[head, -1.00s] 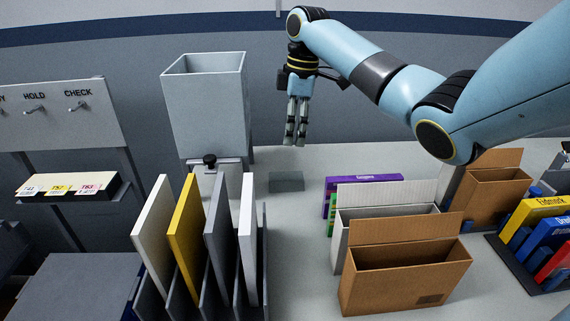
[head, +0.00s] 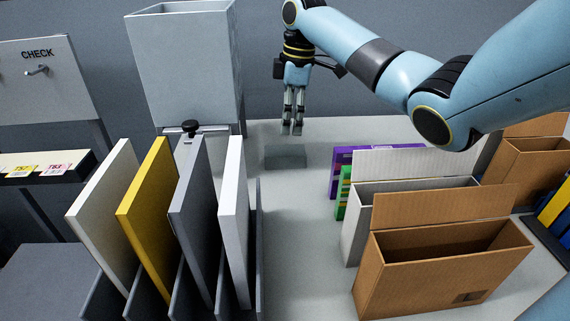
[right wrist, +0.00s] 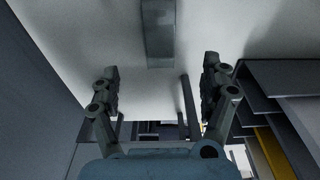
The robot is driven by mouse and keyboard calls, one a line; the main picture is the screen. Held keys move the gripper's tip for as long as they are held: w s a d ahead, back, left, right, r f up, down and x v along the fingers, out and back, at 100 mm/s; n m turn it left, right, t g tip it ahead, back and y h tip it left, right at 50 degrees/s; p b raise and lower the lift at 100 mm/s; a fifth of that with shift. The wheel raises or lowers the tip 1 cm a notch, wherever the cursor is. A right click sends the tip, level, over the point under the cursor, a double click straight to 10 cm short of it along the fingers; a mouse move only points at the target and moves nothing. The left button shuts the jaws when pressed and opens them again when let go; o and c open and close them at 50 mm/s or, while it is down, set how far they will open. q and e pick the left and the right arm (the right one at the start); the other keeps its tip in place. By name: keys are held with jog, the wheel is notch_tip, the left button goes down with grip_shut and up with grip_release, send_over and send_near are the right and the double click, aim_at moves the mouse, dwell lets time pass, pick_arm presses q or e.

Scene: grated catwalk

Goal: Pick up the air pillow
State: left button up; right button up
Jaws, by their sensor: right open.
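The air pillow (head: 285,156) looks like a small, grey, see-through block lying flat on the grey tabletop. My left gripper is not in view.
A tall grey bin (head: 186,70) stands left of the pillow. A rack holds upright panels, one yellow (head: 150,205), at front left. Open brown cartons (head: 430,270), a white box (head: 357,225) and a purple item (head: 343,158) stand right. The tabletop between is clear.

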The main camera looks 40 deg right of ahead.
aim_at(286, 150)
jog(key=f, duration=1)
jog(key=shift+w+a+f, duration=0.25)
jog(key=shift+w+a, duration=0.1)
jog(key=shift+a, duration=0.05)
jog(key=c, duration=0.8)
